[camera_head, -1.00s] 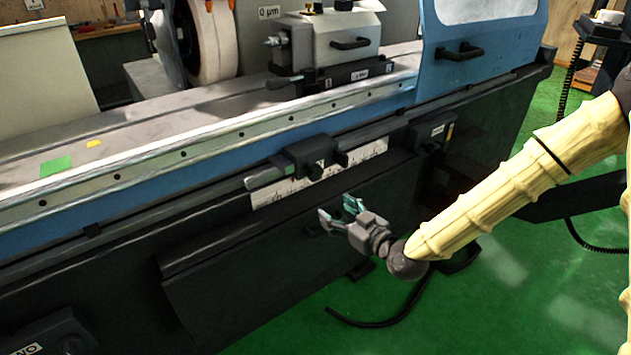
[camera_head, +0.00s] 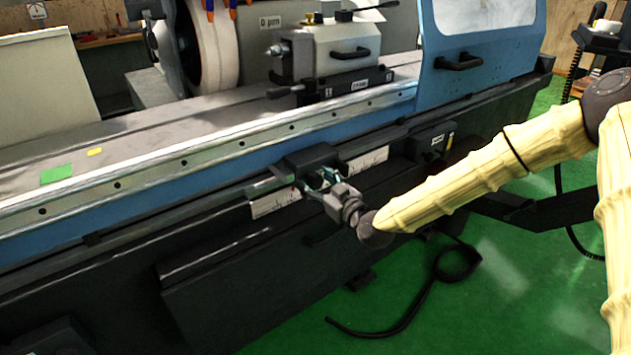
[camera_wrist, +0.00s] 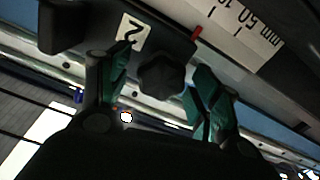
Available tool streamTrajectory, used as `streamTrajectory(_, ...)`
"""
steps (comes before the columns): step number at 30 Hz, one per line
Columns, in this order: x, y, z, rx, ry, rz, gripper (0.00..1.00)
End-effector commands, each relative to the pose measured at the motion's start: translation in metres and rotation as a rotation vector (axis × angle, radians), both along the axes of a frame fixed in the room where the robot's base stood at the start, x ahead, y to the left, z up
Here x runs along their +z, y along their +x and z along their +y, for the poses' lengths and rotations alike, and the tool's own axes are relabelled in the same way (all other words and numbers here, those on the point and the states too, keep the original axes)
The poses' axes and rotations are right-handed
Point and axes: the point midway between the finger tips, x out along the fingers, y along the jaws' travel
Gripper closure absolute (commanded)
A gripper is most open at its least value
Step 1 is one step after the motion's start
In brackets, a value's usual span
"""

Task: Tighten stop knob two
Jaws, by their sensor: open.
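Stop knob two, a dark lobed knob (camera_wrist: 163,76), shows in the wrist view below a white label with the number 2 (camera_wrist: 131,31). It sits on a dark stop block (camera_head: 308,160) on the front rail of the grinder. My gripper (camera_head: 314,184) is open, with its teal fingers pointing at the block. In the wrist view my gripper (camera_wrist: 160,95) has one finger on each side of the knob. I cannot tell whether the fingers touch it. In the head view the knob is hidden by my gripper and the block.
A scale strip (camera_head: 275,200) runs along the rail behind the block; its mm marks show in the wrist view (camera_wrist: 250,25). A red pointer (camera_wrist: 197,32) is near the knob. The dark machine front (camera_head: 240,270) lies below. A black cable (camera_head: 420,300) lies on the green floor.

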Motion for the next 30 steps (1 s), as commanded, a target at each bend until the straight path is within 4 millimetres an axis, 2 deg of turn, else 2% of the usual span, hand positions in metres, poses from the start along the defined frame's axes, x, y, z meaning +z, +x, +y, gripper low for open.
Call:
streamTrajectory(13, -0.0007, 0.0069, 0.005, 0.0, 0.0, 0.001, 0.37)
streamTrajectory(18, -0.0006, 0.0068, 0.0049, 0.0, 0.0, 0.001, 0.68)
streamTrajectory(21, -0.0005, 0.0068, 0.0049, 0.0, 0.0, 0.001, 0.83)
streamTrajectory(30, -0.0009, 0.007, 0.0047, -0.001, 0.022, 0.017, 0.83)
